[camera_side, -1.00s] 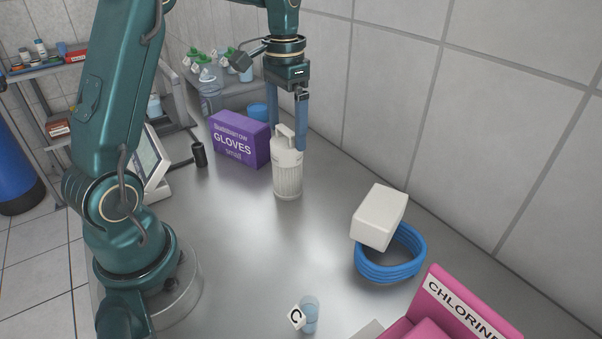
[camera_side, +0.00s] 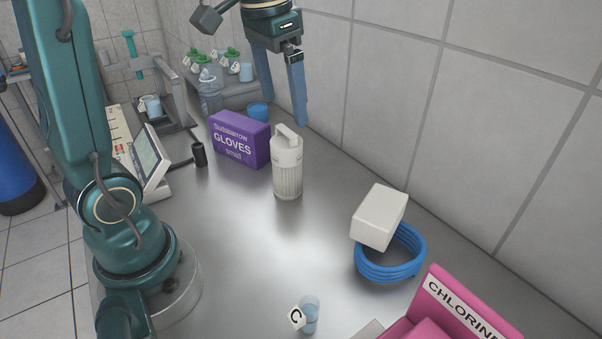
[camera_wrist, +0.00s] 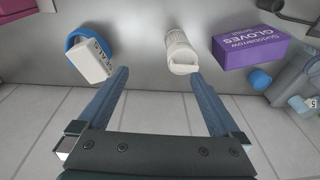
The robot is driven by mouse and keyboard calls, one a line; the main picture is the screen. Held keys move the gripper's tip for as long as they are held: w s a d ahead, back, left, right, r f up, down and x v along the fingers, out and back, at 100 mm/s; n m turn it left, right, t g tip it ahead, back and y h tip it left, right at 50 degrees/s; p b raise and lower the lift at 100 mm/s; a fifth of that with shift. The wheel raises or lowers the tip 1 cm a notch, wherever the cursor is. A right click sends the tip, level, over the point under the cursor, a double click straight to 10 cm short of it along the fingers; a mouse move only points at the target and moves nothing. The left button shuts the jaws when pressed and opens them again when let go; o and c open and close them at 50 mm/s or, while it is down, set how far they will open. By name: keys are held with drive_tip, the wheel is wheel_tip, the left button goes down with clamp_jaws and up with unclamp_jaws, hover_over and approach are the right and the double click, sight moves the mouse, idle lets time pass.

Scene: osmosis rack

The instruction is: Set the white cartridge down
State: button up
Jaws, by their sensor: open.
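The white cartridge (camera_side: 287,170) stands upright on the grey metal bench, its loop handle on top, in front of the purple glove box. It also shows in the wrist view (camera_wrist: 181,54), at the top between the lines of the two fingers. My gripper (camera_side: 286,112) is open and empty, above and behind the cartridge, with clear space between them. In the wrist view its two blue fingers (camera_wrist: 160,80) are spread wide, and nothing is between them.
The purple glove box (camera_side: 240,139) stands close left of the cartridge. A white block (camera_side: 379,217) leans on a blue hose coil (camera_side: 391,262) to the right. A pink chlorine box (camera_side: 455,312) and a small cup (camera_side: 309,315) are in front. The tiled wall runs behind; the middle bench is clear.

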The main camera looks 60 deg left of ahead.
drive_tip(key=s+d+f+t, duration=0.3)
drive_tip(key=s+d+f, duration=0.2)
drive_tip(key=s, duration=0.5)
drive_tip(key=shift+d+f+t, duration=0.3)
drive_tip(key=shift+d+f, duration=0.1)
drive_tip(key=shift+d, duration=0.45)
